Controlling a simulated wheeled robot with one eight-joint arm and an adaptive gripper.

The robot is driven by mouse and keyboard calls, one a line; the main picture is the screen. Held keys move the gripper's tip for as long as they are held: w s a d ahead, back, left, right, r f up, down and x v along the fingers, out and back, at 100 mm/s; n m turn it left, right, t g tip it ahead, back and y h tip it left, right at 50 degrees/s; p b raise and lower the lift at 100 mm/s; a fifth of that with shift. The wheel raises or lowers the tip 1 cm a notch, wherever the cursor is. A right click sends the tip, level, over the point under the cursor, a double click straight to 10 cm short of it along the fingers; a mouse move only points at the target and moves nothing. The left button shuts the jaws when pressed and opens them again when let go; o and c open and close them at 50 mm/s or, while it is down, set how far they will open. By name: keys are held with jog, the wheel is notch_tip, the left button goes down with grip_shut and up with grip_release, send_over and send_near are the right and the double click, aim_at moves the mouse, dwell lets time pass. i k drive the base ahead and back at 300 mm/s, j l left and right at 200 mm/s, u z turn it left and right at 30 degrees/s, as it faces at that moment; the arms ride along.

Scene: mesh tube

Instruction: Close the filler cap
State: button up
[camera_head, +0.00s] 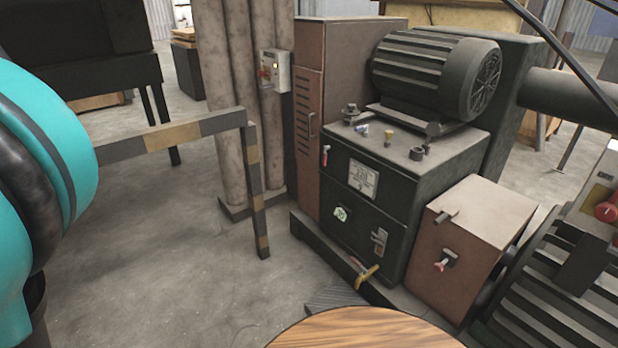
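A dark machine cabinet (392,185) stands right of centre with a ribbed motor (432,75) on top. Small fittings sit on its top face in front of the motor. One is a short dark round fitting (417,153) near the front right edge, which may be the filler neck with its cap. My gripper is out of view.
A striped barrier rail (180,135) stands left of the cabinet, beside tall pipes (225,100). A brown box (465,245) with a red-tipped handle adjoins the cabinet at right. A round wooden top (365,330) is at the bottom edge. The floor at centre left is clear.

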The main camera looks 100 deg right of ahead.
aim_at(433, 129)
jog(key=z, duration=3.7)
